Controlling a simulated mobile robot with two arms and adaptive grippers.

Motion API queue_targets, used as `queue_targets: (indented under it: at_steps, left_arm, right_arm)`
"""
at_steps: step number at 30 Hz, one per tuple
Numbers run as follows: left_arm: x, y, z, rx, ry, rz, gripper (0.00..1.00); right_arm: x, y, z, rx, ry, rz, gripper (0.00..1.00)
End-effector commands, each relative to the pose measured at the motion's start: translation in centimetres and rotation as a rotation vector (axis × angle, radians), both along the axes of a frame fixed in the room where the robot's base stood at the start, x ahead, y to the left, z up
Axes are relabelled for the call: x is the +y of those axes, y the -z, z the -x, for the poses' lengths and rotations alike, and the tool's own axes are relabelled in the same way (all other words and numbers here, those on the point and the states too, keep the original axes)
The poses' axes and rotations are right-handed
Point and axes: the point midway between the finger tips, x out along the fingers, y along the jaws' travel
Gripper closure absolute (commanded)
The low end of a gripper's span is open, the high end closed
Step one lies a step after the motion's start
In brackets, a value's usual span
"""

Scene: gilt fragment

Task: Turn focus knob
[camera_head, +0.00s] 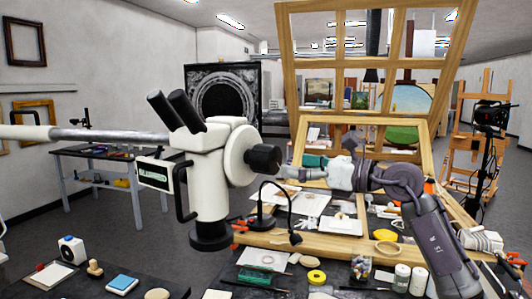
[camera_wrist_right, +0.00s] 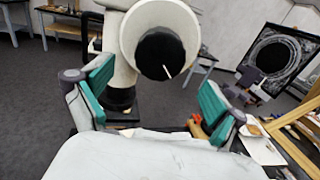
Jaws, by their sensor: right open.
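A white microscope (camera_head: 210,165) on a long horizontal boom hangs at centre left in the head view, with two black eyepieces at its top. Its black focus knob (camera_head: 265,159) sticks out to the right. In the right wrist view the round knob (camera_wrist_right: 165,55) faces me, with a short white mark on it. My right gripper (camera_head: 296,168) is just right of the knob. Its teal-padded fingers (camera_wrist_right: 157,84) are open and empty, spread wide to either side, with the knob ahead and slightly above the middle of the gap. I see no contact. My left gripper is not in view.
A cluttered worktable (camera_head: 345,244) with a wooden frame lies below my right arm. A black desk lamp (camera_head: 277,205) stands close beneath the gripper. A dark table (camera_head: 110,277) with small items is at lower left. Grey floor lies behind.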

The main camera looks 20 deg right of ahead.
Motion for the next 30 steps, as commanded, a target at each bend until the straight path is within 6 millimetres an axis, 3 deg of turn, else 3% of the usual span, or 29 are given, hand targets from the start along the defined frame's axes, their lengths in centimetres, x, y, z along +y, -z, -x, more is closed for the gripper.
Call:
queue_targets:
  at_steps: [3,12,24,30]
  left_arm:
    - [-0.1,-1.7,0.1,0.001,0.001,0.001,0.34]
    - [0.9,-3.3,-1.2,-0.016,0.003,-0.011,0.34]
    - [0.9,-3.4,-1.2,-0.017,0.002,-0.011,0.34]
    - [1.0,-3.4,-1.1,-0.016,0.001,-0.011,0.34]
  right_arm:
    - [1.9,-0.5,-2.0,0.003,-0.003,-0.003,0.05]
    - [4.6,-0.2,-5.2,0.001,0.0,-0.001,0.05]
    - [5.1,0.0,-5.8,0.001,0.0,0.001,0.05]
    - [5.1,0.0,-5.7,0.001,0.0,0.001,0.38]
